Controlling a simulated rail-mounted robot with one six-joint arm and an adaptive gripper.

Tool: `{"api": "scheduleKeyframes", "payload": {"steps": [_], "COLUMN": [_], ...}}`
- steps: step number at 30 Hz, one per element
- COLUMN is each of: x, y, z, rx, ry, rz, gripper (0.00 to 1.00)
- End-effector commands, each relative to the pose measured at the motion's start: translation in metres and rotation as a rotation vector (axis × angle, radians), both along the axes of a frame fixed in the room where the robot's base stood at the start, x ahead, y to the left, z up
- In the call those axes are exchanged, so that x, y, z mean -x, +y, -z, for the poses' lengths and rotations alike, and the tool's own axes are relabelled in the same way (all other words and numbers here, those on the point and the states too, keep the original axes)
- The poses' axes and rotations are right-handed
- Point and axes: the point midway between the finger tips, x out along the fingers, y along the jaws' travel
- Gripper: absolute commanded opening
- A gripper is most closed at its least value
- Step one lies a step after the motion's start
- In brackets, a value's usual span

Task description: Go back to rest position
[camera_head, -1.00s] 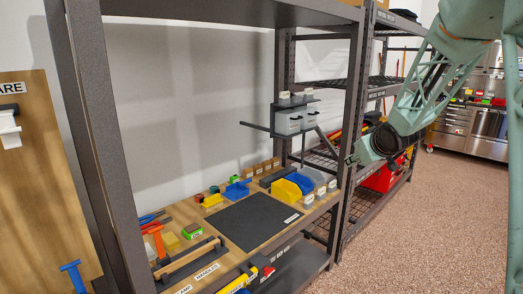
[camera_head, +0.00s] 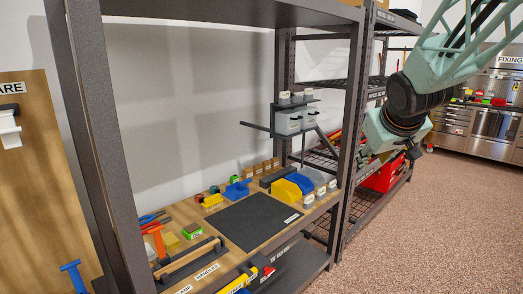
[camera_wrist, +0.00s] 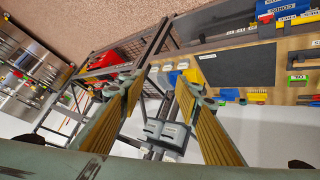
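My gripper (camera_wrist: 158,88) is open in the wrist view, with its two yellow-padded fingers spread apart. Nothing is held between them; grey bins on the rack show beyond the gap. In the head view my arm hangs at the upper right, and my gripper (camera_head: 392,148) is in front of the far shelving, to the right of the workbench shelf. Its fingers are hard to make out there.
The wooden shelf holds a black mat (camera_head: 247,222), yellow and blue bins (camera_head: 285,191), and several tools at left. Grey bins (camera_head: 288,122) hang on a post. A red box (camera_head: 383,178) sits low on the far rack. The speckled floor at right is clear.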

Motion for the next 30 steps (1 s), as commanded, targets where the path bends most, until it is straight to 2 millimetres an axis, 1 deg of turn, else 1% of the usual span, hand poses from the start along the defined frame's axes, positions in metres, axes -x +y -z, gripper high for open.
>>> {"api": "scheduleKeyframes", "payload": {"steps": [1, 12, 21, 30], "x": [0.011, 0.094, 0.164, 0.235], "y": [0.003, 0.021, 0.037, 0.056], "z": [-0.004, -0.015, -0.017, -0.014], "rx": [-0.004, -0.035, -0.069, -0.108], "ry": [0.007, 0.077, 0.138, 0.202], "rz": [0.006, 0.052, 0.083, 0.104], "gripper": [0.31, 0.31, 0.31, 0.31]}}
